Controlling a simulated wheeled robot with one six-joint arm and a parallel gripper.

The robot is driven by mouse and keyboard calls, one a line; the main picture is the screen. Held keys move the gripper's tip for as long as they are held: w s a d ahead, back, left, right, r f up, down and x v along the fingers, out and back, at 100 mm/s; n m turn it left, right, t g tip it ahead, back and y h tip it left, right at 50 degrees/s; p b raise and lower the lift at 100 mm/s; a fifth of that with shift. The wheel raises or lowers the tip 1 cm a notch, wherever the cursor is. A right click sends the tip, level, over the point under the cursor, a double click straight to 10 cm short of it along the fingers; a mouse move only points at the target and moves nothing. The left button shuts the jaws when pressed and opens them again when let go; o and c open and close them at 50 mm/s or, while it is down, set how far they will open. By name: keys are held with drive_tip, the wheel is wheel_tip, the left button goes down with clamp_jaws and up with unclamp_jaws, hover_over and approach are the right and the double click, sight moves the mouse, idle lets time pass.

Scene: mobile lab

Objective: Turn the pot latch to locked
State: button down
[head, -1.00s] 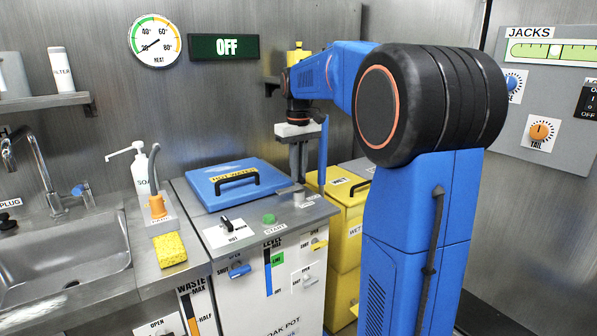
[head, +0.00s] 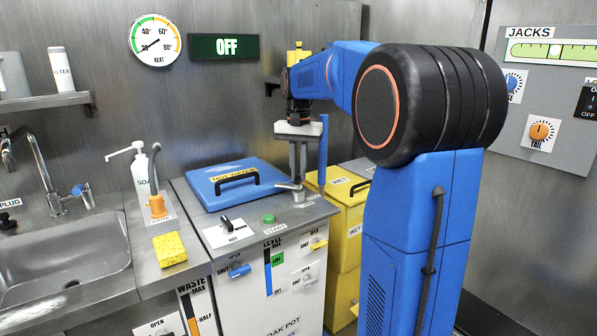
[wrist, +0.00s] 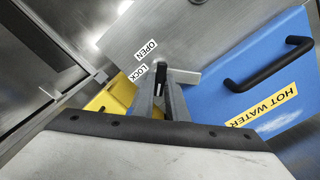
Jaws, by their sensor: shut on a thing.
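The pot latch is a grey metal bar (head: 287,186) with a black upright grip (wrist: 160,74). It sits at the right rear of the soak pot's top, beside the blue HOT WATER lid (head: 222,187). In the wrist view, the bar (wrist: 184,77) points right and its end overlaps the lid's edge. The LOCK label (wrist: 135,72) and OPEN label (wrist: 145,50) lie left of the latch. My gripper (head: 298,180) points down over the latch. In the wrist view, my gripper (wrist: 160,90) is shut on the black grip, with a finger on each side.
A hot knob (head: 231,224) and a green start button (head: 269,218) are on the pot's front edge. Yellow wet bins (head: 345,205) stand right of the pot. The sink (head: 70,250) and a soap bottle (head: 141,172) are to the left.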

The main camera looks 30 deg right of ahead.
sight(298, 176)
drive_tip(key=m, duration=0.4)
drive_tip(key=shift+m, duration=2.2)
drive_tip(key=c, duration=1.8)
unclamp_jaws()
drive_tip(key=shift+o, duration=0.2)
drive_tip(key=shift+r, duration=0.15)
wheel_tip(298, 176, up, 17)
drive_tip(key=shift+s+a, duration=0.1)
